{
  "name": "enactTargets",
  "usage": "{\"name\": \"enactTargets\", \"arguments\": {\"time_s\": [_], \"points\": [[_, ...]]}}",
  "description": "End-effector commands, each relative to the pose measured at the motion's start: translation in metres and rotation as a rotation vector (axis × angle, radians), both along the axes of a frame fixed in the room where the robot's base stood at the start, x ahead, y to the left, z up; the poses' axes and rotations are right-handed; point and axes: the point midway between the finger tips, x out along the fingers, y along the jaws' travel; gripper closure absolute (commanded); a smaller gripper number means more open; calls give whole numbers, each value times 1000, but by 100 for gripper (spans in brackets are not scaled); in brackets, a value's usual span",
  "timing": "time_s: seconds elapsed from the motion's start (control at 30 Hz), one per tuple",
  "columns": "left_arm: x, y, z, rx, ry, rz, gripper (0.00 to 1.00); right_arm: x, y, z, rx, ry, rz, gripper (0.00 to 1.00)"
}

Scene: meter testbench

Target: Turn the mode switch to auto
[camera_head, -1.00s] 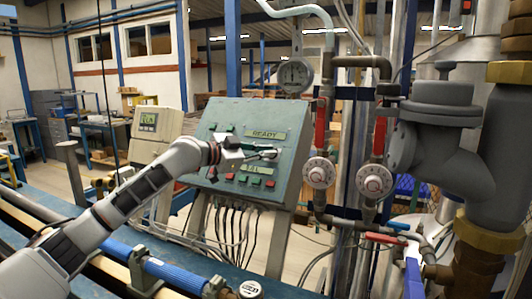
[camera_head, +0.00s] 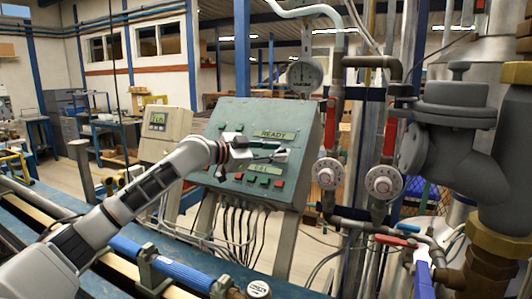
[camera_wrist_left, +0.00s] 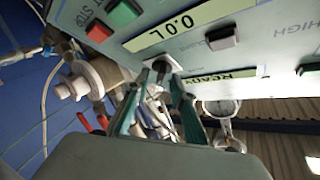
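The mode switch is a small dark knob (camera_wrist_left: 160,67) on a pale square plate, on the sloped green control panel (camera_head: 301,170). In the wrist view it sits at the fingertips of my left gripper (camera_wrist_left: 160,82). The two green fingers are apart, one on each side of the knob; I cannot tell whether they touch it. In the head view my left gripper (camera_head: 281,154) is in front of the panel's middle and hides the switch, so its setting cannot be read. My right gripper is out of view.
The panel has a READY display (camera_head: 275,134), a lower display (camera_head: 262,168) and several red and green buttons around my gripper. Pipes and two round valves (camera_head: 384,182) stand close on the right. A blue pipe (camera_head: 172,269) lies on the bench below.

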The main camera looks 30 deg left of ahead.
Motion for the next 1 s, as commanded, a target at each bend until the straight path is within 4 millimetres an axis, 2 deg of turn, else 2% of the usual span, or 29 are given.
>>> {"name": "enactTargets", "arguments": {"time_s": [0.17,0.4,0.6,0.8,1.0], "points": [[-19,11,3,3,0,3,76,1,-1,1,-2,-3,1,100],[-61,31,9,5,3,4,76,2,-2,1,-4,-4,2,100],[-89,44,14,4,3,2,76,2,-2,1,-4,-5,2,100],[-102,50,17,2,1,2,76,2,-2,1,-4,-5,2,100],[-105,51,18,1,0,0,76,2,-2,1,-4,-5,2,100]]}}
